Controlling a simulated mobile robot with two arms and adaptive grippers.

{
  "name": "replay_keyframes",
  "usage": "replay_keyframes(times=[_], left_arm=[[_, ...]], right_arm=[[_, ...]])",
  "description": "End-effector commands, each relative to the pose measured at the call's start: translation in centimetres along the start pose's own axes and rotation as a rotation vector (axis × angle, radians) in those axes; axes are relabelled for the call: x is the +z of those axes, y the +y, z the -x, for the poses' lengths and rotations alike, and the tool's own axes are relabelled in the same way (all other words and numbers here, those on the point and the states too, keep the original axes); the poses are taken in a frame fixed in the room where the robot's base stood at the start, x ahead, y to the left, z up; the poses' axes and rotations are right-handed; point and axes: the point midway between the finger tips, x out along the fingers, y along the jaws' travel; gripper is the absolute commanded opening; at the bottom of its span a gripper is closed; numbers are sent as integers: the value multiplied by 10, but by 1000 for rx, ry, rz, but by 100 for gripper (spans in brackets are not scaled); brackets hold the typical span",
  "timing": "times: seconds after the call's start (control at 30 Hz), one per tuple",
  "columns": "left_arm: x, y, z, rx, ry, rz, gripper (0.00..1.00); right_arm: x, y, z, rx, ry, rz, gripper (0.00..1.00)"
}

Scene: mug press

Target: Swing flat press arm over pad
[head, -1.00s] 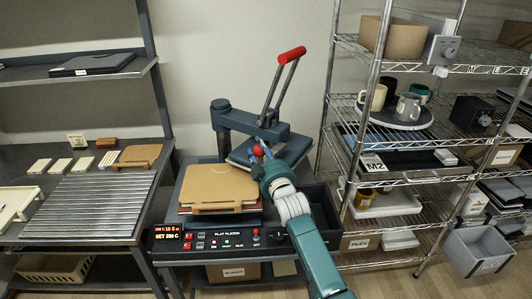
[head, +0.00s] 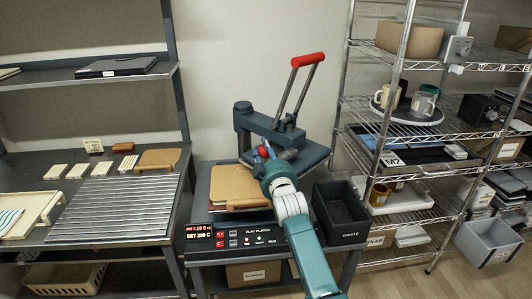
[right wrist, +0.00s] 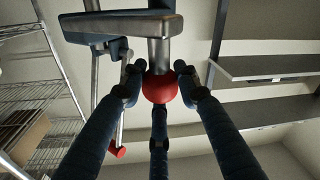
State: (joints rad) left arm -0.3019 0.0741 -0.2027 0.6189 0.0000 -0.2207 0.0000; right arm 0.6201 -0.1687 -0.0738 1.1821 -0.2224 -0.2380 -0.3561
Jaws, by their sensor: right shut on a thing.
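The press (head: 263,124) has a dark blue swing arm on a post, with a steel lever and red handle (head: 308,59) on top. Its dark upper platen (head: 318,154) hangs to the right of and behind the tan pad (head: 228,181), not squarely over it. The pad lies on the lower press bed. My right gripper (head: 266,153) is at the front of the swing arm. In the right wrist view its fingers close around a red ball knob (right wrist: 159,90) on a steel stem. My left gripper is out of view.
A black waste bin (head: 341,212) stands right of the press, beside my right forearm. A control panel (head: 254,237) fronts the press. A wire shelf (head: 415,140) with mugs is at the right. A table with a ribbed rack (head: 115,208) is at the left.

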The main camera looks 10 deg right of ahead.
Motion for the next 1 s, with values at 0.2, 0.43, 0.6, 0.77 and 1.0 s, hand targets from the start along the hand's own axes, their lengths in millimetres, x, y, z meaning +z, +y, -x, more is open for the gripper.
replay_keyframes(times=[0.2, 0.43, 0.6, 0.77, 1.0], left_arm=[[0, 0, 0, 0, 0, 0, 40], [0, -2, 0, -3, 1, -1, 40], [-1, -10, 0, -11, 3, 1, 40], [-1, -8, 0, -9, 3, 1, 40], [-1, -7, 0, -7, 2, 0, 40]], right_arm=[[15, -3, 2, -7, -25, -4, 47], [9, -1, 1, -4, -16, -3, 51], [7, -1, 3, -3, -12, -3, 51], [7, 0, 17, -1, -11, -2, 51], [8, 0, 62, -2, -14, -4, 51]])
